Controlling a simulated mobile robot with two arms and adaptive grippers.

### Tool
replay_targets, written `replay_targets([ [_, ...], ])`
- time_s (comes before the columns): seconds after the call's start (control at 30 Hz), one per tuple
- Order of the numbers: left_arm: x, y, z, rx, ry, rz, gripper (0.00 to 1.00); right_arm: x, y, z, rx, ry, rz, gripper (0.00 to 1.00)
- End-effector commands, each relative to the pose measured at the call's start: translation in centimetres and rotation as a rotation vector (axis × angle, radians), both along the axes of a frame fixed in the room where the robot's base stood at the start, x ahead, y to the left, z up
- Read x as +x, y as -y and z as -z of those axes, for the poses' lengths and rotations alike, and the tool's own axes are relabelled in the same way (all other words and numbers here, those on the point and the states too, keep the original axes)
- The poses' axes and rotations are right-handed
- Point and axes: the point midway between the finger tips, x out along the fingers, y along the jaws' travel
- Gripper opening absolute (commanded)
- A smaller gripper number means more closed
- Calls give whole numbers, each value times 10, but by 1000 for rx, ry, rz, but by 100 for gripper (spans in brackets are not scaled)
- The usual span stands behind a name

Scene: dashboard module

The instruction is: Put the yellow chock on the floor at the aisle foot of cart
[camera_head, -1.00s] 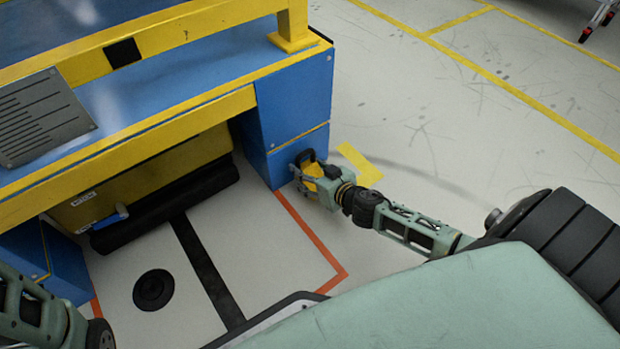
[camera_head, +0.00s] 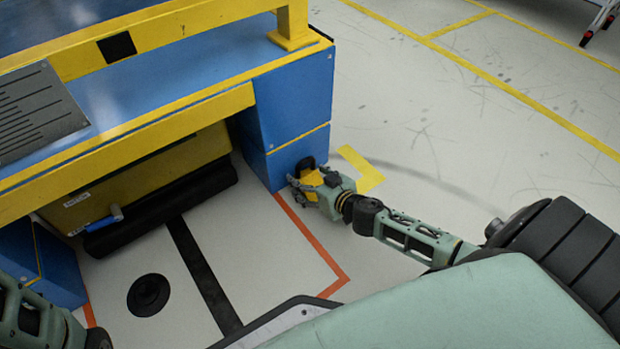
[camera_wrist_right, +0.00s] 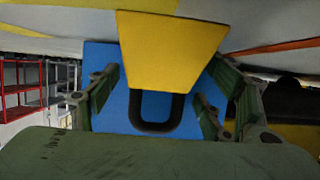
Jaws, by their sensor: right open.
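The yellow chock (camera_head: 312,179) is low beside the blue aisle-side foot (camera_head: 290,150) of the cart. In the right wrist view the chock (camera_wrist_right: 172,48) shows a flat yellow face, with a black loop handle (camera_wrist_right: 155,126) in front of the blue foot (camera_wrist_right: 104,62). My right gripper (camera_head: 308,184) is open around the chock, one finger on each side in the right wrist view (camera_wrist_right: 160,95). The head view does not show clearly whether the chock's underside meets the floor. Part of my left arm shows at the lower left; its gripper is out of view.
The cart's blue and yellow deck (camera_head: 180,75) overhangs a yellow unit (camera_head: 150,180) with a black roller-like edge. A yellow corner marking (camera_head: 366,172) and an orange line (camera_head: 312,238) lie on the floor near the foot. The aisle floor (camera_head: 430,130) at right is clear.

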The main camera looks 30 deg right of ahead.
Motion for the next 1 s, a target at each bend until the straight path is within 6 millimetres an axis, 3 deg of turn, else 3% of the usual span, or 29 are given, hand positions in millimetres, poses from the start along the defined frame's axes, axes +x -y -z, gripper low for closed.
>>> replay_targets([
  [0.27,0,0,-9,0,0,0,0,-9,0,-8,3,-3,0,73],
  [0.7,0,0,-54,0,0,-1,0,-89,7,-43,2,-3,3,73],
  [1.0,0,0,-62,0,0,-1,0,-110,9,-50,0,1,1,73],
])
